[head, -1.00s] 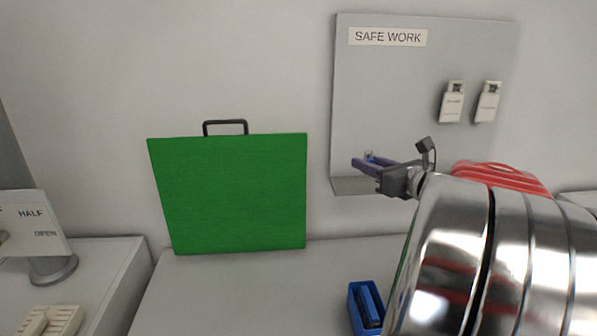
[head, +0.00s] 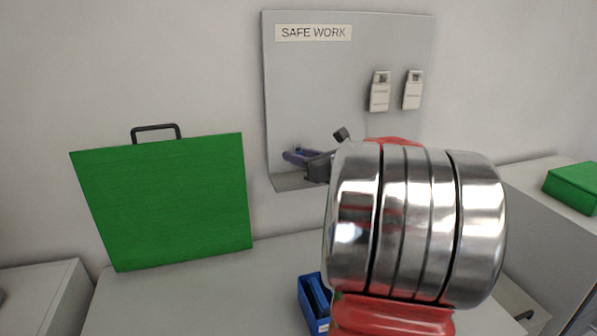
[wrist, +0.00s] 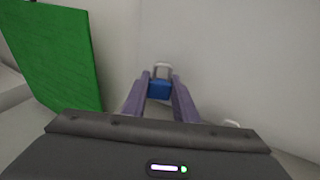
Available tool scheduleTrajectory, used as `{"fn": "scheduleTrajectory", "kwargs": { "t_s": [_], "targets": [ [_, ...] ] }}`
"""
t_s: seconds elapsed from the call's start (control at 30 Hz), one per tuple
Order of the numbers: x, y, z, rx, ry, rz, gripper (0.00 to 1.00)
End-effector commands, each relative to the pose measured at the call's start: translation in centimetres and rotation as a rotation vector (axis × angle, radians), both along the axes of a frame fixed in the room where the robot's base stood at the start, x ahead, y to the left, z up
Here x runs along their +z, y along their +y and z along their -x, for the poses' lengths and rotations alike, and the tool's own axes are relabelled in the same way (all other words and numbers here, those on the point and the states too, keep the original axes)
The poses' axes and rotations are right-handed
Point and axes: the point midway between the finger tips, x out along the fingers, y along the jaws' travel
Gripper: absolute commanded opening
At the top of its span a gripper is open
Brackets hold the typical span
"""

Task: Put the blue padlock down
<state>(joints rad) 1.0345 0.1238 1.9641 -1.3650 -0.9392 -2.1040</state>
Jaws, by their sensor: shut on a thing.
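The blue padlock (wrist: 159,89) is between my gripper's two purple fingers in the wrist view, its pale shackle pointing away from the gripper. My gripper (head: 293,156) is shut on it. In the head view the gripper is at the lower left of the grey SAFE WORK board (head: 300,90), just above the level of the board's bottom ledge (head: 288,183). In that view the padlock is too small and covered to make out clearly. I cannot tell whether it touches the board or the ledge.
Two white tags (head: 380,92) hang on the board's right half. A green panel with a handle (head: 165,200) leans at the left. A blue open box (head: 309,308) stands on the table below my arm. A green block (head: 574,187) lies on the right bench.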

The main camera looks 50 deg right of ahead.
Motion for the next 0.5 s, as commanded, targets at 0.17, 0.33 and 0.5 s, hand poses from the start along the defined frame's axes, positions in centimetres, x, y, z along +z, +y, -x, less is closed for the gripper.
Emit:
{"fn": "scheduleTrajectory", "kwargs": {
  "t_s": [0.17,0.33,0.5],
  "targets": [
    [-1.0,0.0,0.0,0.001,0.001,-0.002,0.02],
    [-3.5,0.0,0.0,-0.001,0.002,-0.004,0.02],
    [-4.9,-0.2,-0.3,0.0,0.0,0.0,0.02]
  ]
}}
